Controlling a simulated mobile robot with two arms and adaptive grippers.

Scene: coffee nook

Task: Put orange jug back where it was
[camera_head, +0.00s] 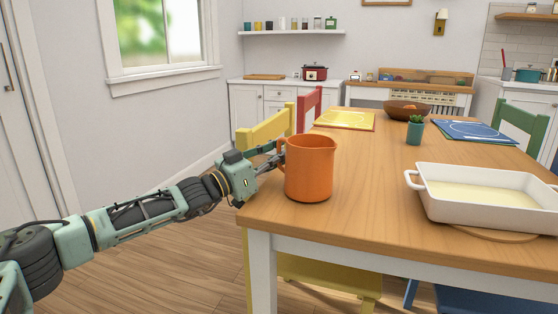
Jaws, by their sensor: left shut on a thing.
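An orange jug (311,169) is upright at the near left corner of the wooden table (370,220). Its base looks to be on or just above the tabletop; I cannot tell which. Its handle is on its left side, facing my left arm. My left gripper (277,158) comes in from the left and is shut on the jug at its handle. The fingertips are partly hidden behind the handle and the jug's side. My right gripper is not in view.
A white baking dish (480,200) stands on a round wooden board to the right. A small potted plant (415,131), a brown bowl (406,111), a yellow placemat (345,119) and a blue placemat (474,132) are farther back. A yellow chair (265,131) stands at the left edge.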

